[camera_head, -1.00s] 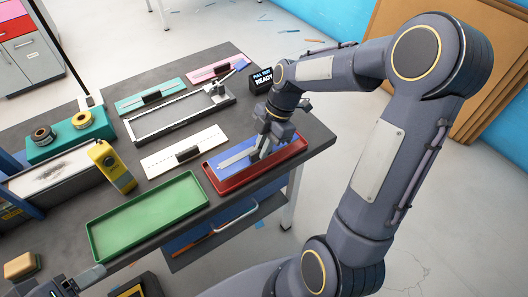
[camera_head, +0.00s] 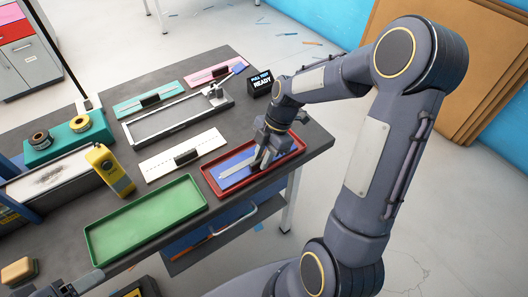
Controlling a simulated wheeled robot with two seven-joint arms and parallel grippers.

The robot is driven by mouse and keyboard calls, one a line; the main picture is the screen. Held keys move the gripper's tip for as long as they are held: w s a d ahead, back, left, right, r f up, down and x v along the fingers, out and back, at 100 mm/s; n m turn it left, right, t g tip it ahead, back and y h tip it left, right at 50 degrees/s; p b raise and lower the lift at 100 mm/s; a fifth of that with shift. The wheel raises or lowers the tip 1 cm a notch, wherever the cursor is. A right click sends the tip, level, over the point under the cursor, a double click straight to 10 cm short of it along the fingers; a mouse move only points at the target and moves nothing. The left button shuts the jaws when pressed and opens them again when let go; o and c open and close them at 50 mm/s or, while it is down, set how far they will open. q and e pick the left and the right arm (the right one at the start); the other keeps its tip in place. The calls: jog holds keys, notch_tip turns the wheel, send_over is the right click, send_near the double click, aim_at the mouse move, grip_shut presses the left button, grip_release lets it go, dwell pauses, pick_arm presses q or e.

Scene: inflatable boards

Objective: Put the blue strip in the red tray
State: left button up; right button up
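The blue strip (camera_head: 237,172) lies within the rim of the red tray (camera_head: 215,190) at the right side of the table. A pale stripe runs along its top. My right gripper (camera_head: 262,158) points down over the strip's right half, with its fingertips at the strip. The gripper and arm hide part of the strip, and I cannot tell whether the fingers are closed on it or just around it. My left gripper (camera_head: 78,286) shows only partly at the lower left edge, away from the tray; its opening is not clear.
An empty green tray (camera_head: 147,218) is left of the red tray. White (camera_head: 210,141), teal (camera_head: 130,107) and pink (camera_head: 203,76) strips with black grips lie behind. A grey frame (camera_head: 150,133), yellow device (camera_head: 112,172) and small black display (camera_head: 260,84) also stand on the table.

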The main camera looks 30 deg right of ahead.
jog(key=v, duration=1.2)
jog(key=s+a+r+m+t, duration=0.1)
jog(key=s+a+m+t, duration=0.2)
jog(key=s+m, duration=0.5)
jog(key=s+a+r+m+t, duration=0.1)
jog(key=s+a+m+t, duration=0.2)
jog(key=s+a+m, duration=0.3)
jog(key=shift+s+m+h, duration=0.4)
jog(key=shift+s+m, duration=1.3)
jog(key=shift+m, duration=1.6)
